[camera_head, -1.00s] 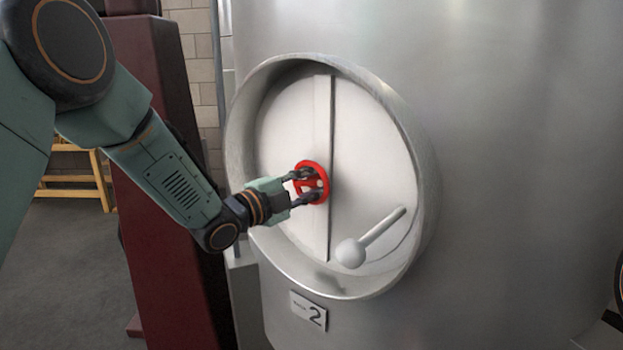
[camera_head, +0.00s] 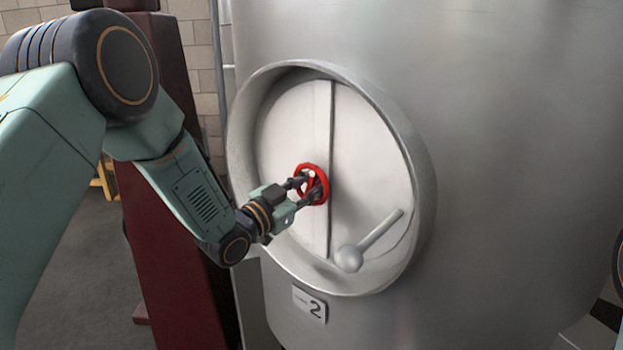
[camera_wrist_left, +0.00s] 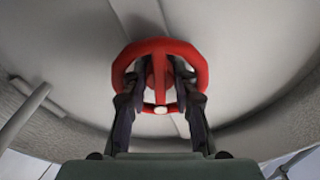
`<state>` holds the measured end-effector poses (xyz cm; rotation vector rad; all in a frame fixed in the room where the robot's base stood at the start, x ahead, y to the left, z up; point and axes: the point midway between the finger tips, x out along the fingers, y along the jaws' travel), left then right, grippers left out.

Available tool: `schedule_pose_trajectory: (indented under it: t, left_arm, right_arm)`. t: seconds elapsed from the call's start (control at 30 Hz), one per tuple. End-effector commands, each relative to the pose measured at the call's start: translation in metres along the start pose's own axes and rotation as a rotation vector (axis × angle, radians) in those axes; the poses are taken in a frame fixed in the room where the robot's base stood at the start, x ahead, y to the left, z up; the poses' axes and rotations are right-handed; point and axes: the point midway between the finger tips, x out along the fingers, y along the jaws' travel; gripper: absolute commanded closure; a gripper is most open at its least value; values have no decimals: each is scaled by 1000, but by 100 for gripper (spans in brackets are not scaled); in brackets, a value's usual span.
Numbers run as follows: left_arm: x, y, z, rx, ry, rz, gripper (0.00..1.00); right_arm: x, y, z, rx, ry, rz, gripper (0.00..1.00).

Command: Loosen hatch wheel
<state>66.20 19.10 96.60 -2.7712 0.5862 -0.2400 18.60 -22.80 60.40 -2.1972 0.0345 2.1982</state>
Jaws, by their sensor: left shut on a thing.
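The red hatch wheel (camera_head: 325,183) sits at the middle of the round pale hatch door (camera_head: 372,150) in the head view. My left gripper (camera_head: 309,188) reaches it from the lower left, with its fingers at the wheel. In the left wrist view the wheel (camera_wrist_left: 201,62) is close ahead, and the two fingers of my left gripper (camera_wrist_left: 161,80) reach inside its rim, one on each side of a red spoke. The gripper is shut on the wheel. My right gripper is not in view.
A raised metal collar (camera_head: 420,190) rings the hatch on the large steel tank (camera_head: 520,130). A dark red column (camera_head: 170,240) stands left, behind my arm.

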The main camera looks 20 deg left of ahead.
Motion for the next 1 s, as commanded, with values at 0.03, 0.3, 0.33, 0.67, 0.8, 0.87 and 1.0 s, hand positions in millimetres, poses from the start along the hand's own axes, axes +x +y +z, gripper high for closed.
schedule_pose_trajectory:
  t: [0.03, 0.3, 0.33, 0.67, 0.8, 0.87, 1.0]
  left_arm:
    - [-1, 1, 2, -46, -8, -2, 100]
    - [-1, 2, 2, -302, -9, -30, 100]
    - [-1, 2, 2, -329, -10, -33, 100]
    - [-2, 2, 2, -614, -10, -63, 100]
    - [-2, 2, 3, -707, -12, -74, 100]
    - [-2, 2, 3, -740, -12, -77, 100]
    - [-2, 3, 4, -801, -13, -83, 100]
  right_arm:
    - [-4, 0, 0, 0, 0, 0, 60]
    - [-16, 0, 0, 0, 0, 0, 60]
    - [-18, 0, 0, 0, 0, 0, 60]
    - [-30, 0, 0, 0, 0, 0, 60]
    - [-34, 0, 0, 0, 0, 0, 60]
    - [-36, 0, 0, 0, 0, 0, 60]
    - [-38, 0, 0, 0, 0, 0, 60]
